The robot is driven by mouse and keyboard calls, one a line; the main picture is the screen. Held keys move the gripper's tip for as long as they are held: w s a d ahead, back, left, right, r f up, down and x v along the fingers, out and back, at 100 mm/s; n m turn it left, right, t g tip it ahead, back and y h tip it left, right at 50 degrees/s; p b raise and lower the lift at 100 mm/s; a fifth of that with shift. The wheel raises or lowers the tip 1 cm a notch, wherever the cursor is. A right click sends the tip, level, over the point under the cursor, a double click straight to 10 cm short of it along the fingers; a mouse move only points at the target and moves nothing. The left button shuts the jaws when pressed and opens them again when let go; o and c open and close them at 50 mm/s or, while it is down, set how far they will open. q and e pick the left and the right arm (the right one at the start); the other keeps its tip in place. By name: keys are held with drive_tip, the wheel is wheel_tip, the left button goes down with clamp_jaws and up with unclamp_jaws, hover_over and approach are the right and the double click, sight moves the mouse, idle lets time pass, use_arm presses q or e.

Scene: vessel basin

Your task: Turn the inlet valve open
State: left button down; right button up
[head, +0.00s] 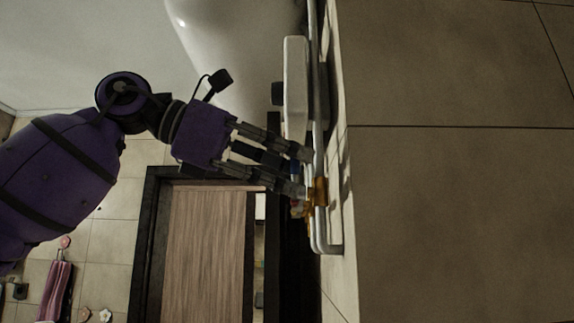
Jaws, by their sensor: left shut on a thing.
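The head view is turned on its side. The fingers partly hide the valve, so I cannot tell how far the handle is turned. My right gripper is not in view.
A white box-like unit (294,85) with a dark knob stands along the pipe, close above my gripper. A large white rounded vessel (235,40) is at the top. Small red and yellow parts (297,208) sit just below the fingers. A wooden door (205,250) is behind.

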use_arm(q)
drive_tip(key=shift+w+a+r+n, duration=0.15)
drive_tip(key=shift+w+r+n, duration=0.15)
drive_tip(key=shift+r, duration=0.1)
idle(0.8)
drive_tip(key=c, duration=2)
unclamp_jaws()
drive_tip(key=shift+c, duration=0.2)
drive_tip(key=shift+o, duration=0.9)
drive_tip(key=shift+f, duration=0.1)
drive_tip(key=shift+w+f, duration=0.15)
drive_tip(key=shift+w, duration=0.05)
drive_tip(key=shift+s, duration=0.15)
drive_tip(key=v, duration=1.2)
